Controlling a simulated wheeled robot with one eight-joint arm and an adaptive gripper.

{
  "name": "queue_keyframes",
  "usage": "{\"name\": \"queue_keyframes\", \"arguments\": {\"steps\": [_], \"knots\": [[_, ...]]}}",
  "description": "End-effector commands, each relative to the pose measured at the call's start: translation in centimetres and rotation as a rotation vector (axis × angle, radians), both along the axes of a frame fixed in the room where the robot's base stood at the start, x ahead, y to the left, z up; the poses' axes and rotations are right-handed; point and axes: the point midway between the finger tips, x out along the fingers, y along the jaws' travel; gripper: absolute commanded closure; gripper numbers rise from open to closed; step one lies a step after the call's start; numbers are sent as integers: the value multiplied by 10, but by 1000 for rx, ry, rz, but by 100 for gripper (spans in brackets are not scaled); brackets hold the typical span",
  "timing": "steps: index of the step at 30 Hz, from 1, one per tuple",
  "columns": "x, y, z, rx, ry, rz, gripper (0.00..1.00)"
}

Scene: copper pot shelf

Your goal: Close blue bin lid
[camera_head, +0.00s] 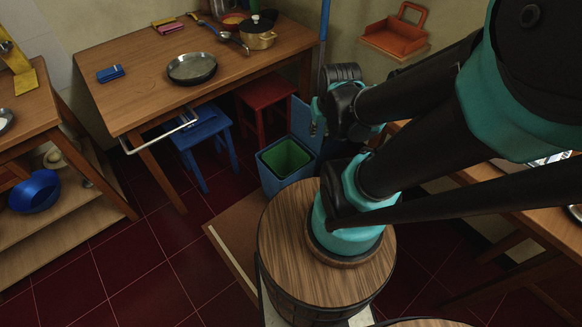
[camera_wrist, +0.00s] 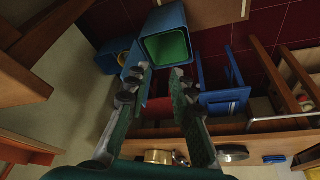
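The blue bin (camera_head: 276,180) stands on the floor beside the red stool, and its green inside (camera_head: 286,158) shows. Its blue lid (camera_head: 301,118) stands up, open, at the back right of the bin. In the wrist view the bin (camera_wrist: 152,20) is at the top centre, with its mouth open. A blue piece, seemingly the lid (camera_wrist: 133,60), shows by the left fingertip; whether they touch I cannot tell. My gripper (camera_wrist: 158,82) has its two fingers apart with nothing clearly held between them. In the head view my arm largely hides the gripper, near the lid.
A wooden table (camera_head: 140,87) with a pan (camera_head: 192,68) and a brass pot (camera_head: 258,36) stands behind the bin. A blue stool (camera_head: 205,132) and a red stool (camera_head: 265,92) are under it. A wooden barrel (camera_head: 285,235) stands in front.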

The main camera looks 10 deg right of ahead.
Motion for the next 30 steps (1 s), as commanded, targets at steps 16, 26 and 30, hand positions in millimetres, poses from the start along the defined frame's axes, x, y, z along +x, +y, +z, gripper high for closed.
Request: {"name": "queue_keyframes", "arguments": {"steps": [16, 26, 30], "knots": [[135, -26, 30, 90, 118, -289, 100], [242, -59, 12, 149, 213, -528, 100], [283, -76, -7, 169, 253, -630, 100]]}}
